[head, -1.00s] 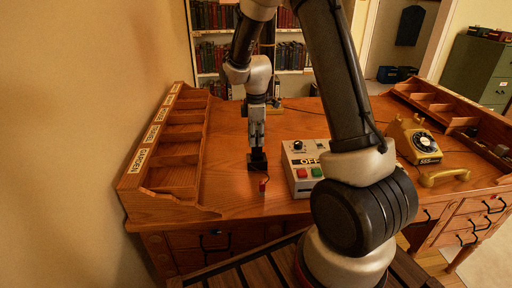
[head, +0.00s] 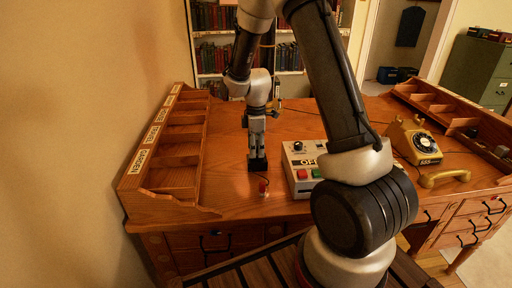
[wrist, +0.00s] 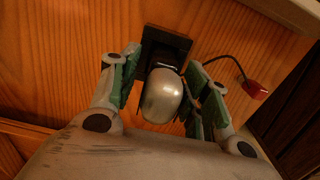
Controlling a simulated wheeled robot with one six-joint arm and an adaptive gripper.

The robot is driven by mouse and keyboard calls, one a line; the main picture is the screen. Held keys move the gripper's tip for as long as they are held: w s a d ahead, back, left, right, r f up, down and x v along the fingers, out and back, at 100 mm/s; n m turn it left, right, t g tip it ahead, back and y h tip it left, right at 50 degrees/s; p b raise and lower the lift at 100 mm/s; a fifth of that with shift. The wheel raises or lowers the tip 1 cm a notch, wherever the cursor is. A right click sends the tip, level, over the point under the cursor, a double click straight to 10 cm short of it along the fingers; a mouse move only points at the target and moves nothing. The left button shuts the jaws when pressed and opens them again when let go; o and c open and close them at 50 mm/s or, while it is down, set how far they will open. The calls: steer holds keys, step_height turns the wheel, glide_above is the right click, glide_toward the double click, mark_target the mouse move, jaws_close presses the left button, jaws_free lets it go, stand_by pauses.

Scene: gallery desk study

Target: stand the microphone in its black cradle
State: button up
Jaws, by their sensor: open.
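The microphone (wrist: 161,97) has a silver rounded head, large between my fingers in the wrist view. Its dark far end meets the black cradle (wrist: 178,42); how deep it sits is hidden. In the head view the black cradle (head: 258,164) stands on the desk near its front edge, directly below my gripper (head: 257,145). My gripper (wrist: 160,88) is open, with one green-padded finger on each side of the microphone. The right finger is very close to the head; I cannot tell whether it touches.
A red piece (wrist: 256,90) on a black cable lies beside the cradle. A control box (head: 303,166) stands close on the right, with a yellow telephone (head: 415,140) beyond. A wooden pigeonhole rack (head: 180,140) lines the left side. The desktop behind is mostly clear.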

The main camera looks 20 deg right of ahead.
step_height(320, 180, up, 12)
steer(key=s+d+r+m+t, duration=0.3)
steer(key=s+r+m, duration=0.6)
steer(key=s+r, duration=0.65)
steer(key=s+f+m+t, duration=0.1)
steer(key=s+m, duration=0.4)
steer(key=s, duration=0.7)
steer(key=shift+s+d+f, duration=0.3)
steer(key=shift+s+f, duration=0.05)
steer(key=shift+s, duration=0.05)
